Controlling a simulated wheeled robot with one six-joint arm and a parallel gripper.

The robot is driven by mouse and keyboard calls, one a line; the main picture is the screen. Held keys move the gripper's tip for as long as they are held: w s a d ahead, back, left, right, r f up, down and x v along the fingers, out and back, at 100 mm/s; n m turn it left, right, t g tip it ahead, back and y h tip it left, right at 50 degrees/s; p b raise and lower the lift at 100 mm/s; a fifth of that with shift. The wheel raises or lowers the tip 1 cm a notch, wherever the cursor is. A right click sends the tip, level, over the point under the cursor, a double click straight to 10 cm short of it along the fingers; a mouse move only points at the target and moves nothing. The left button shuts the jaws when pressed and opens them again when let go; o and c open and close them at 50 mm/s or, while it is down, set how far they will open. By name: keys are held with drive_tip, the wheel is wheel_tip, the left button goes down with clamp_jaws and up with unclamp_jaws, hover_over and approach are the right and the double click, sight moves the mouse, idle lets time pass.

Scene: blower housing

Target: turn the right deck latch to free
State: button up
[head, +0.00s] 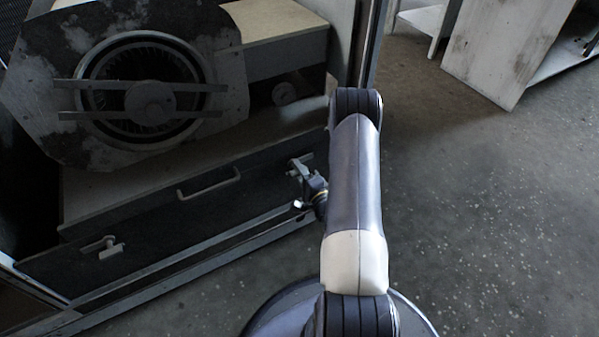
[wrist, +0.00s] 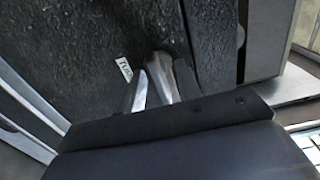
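The right deck latch (head: 298,166) is a small metal turn-handle at the right end of the dark deck panel (head: 150,229). My gripper (head: 309,194) is right at this latch in the head view, partly hidden by my arm. In the wrist view the pale metal fingers of my gripper (wrist: 162,90) reach toward the panel, with the latch's grey metal (wrist: 158,66) between or just beyond them. Whether they grip it is unclear. A small white label with dark letters (wrist: 124,68) is on the panel beside the latch; its word is hard to read.
The left deck latch (head: 109,247) and a pull handle (head: 209,183) are on the same panel. The round blower housing (head: 148,100) stands above it. A metal frame post (head: 369,45) rises behind my arm. The speckled floor (head: 480,210) to the right is clear.

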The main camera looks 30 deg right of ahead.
drive_tip(key=s+p, duration=0.2)
drive_tip(key=s, duration=0.9)
drive_tip(key=shift+d, duration=0.2)
drive_tip(key=shift+w, duration=0.15)
drive_tip(key=w+b, duration=0.1)
drive_tip(key=w, duration=0.4)
drive_tip(key=w+b, duration=0.1)
drive_tip(key=w, duration=0.4)
drive_tip(key=shift+w+a, duration=0.2)
drive_tip(key=shift+w, duration=0.2)
drive_tip(key=shift+s, duration=0.1)
